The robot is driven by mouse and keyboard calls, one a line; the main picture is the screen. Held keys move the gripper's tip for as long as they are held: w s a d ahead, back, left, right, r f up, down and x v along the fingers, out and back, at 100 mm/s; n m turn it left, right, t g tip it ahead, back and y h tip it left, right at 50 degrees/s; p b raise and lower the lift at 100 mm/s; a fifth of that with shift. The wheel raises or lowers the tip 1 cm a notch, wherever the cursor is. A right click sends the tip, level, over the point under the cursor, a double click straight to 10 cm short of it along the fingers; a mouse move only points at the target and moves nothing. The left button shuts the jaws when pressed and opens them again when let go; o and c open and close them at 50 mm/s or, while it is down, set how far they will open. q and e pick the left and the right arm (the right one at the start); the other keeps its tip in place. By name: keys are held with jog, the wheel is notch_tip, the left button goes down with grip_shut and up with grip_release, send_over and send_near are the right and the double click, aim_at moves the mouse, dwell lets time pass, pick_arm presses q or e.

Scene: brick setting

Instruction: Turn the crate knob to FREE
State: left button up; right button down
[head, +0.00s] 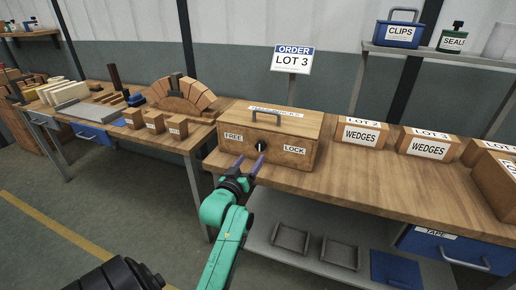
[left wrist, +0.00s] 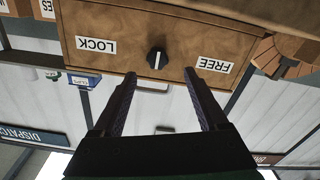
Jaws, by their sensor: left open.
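The wooden crate (head: 290,160) stands on the bench, with a handle on its lid, a FREE label (head: 233,136) on the left of its front and a LOCK label (head: 294,150) on the right. Between them is a black knob (head: 261,146) with a pale mark. In the left wrist view, which is upside down, the knob (left wrist: 157,60) has its white line roughly upright, between the two labels. My left gripper (head: 251,160) is open in front of the knob. Its fingers (left wrist: 161,74) are spread to either side, apparently short of it. My right gripper is not in view.
An ORDER LOT 3 sign (head: 292,60) stands behind the crate. Wedge boxes (head: 360,133) line the bench to the right. Small labelled blocks (head: 154,122) and a brick arch (head: 182,95) stand on the left bench.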

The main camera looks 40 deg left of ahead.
aim_at(260, 148)
pick_arm(q)
jog(key=x, duration=0.7)
jog(key=shift+w, duration=0.35)
jog(key=shift+d, duration=0.1)
grip_shut()
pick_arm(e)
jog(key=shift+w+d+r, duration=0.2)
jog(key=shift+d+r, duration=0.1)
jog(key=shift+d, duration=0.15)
